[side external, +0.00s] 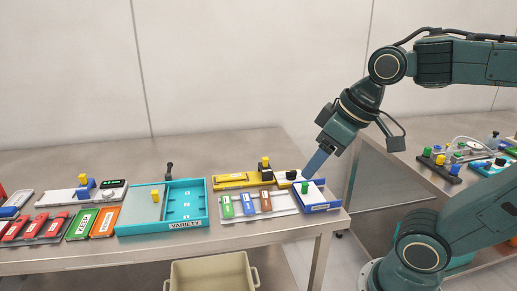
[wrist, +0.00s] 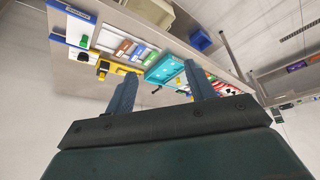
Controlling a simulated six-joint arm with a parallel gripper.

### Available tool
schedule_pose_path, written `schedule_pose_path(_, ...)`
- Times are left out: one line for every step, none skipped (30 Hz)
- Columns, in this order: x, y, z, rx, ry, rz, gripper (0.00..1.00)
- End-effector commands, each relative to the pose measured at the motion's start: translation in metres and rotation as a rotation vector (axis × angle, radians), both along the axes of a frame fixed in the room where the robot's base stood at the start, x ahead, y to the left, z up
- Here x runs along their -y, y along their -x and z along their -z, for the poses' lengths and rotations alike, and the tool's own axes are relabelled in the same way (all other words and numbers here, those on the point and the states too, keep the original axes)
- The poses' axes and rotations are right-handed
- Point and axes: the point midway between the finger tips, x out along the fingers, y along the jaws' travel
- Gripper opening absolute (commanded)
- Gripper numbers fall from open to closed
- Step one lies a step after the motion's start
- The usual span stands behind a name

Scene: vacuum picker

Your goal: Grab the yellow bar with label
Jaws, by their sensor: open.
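The yellow bar (side external: 232,181) lies along the back of the right-hand station on the steel table. My gripper (side external: 312,172) slants down to the right of the bar, over the far end of the station near the blue-edged tray (side external: 322,207). In the wrist view my gripper (wrist: 159,69) has its fingers apart, with nothing held between them.
Green, blue and brown blocks (side external: 247,204) sit in a grey tray in front of the bar. A teal VARIETY tray (side external: 196,211) stands to the left. A beige bin (side external: 212,275) is below the table front. Behind the station, the steel tabletop (side external: 225,155) is clear.

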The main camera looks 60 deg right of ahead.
Motion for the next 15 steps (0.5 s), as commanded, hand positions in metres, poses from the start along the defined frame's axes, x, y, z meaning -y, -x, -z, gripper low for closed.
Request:
schedule_pose_path(0.001,-0.010,-0.004,-0.009,0.003,-0.013,0.55)
schedule_pose_path(0.002,-0.017,-0.007,-0.013,0.006,-0.023,0.55)
schedule_pose_path(0.003,-0.025,-0.010,-0.019,0.009,-0.039,0.55)
schedule_pose_path(0.004,-0.031,-0.012,-0.023,0.011,-0.050,0.55)
schedule_pose_path(0.005,-0.038,-0.014,-0.026,0.013,-0.060,0.55)
schedule_pose_path(0.006,-0.047,-0.017,-0.031,0.015,-0.077,0.55)
schedule_pose_path(0.008,-0.053,-0.018,-0.036,0.018,-0.088,0.55)
schedule_pose_path(0.009,-0.060,-0.020,-0.039,0.018,-0.099,0.55)
schedule_pose_path(0.011,-0.069,-0.022,-0.045,0.021,-0.116,0.55)
schedule_pose_path(0.013,-0.076,-0.023,-0.048,0.022,-0.126,0.55)
schedule_pose_path(0.015,-0.083,-0.024,-0.051,0.024,-0.139,0.55)
schedule_pose_path(0.018,-0.092,-0.026,-0.055,0.027,-0.153,0.55)
schedule_pose_path(0.020,-0.099,-0.026,-0.058,0.027,-0.165,0.55)
schedule_pose_path(0.023,-0.105,-0.027,-0.061,0.029,-0.177,0.55)
schedule_pose_path(0.026,-0.115,-0.027,-0.064,0.029,-0.193,0.55)
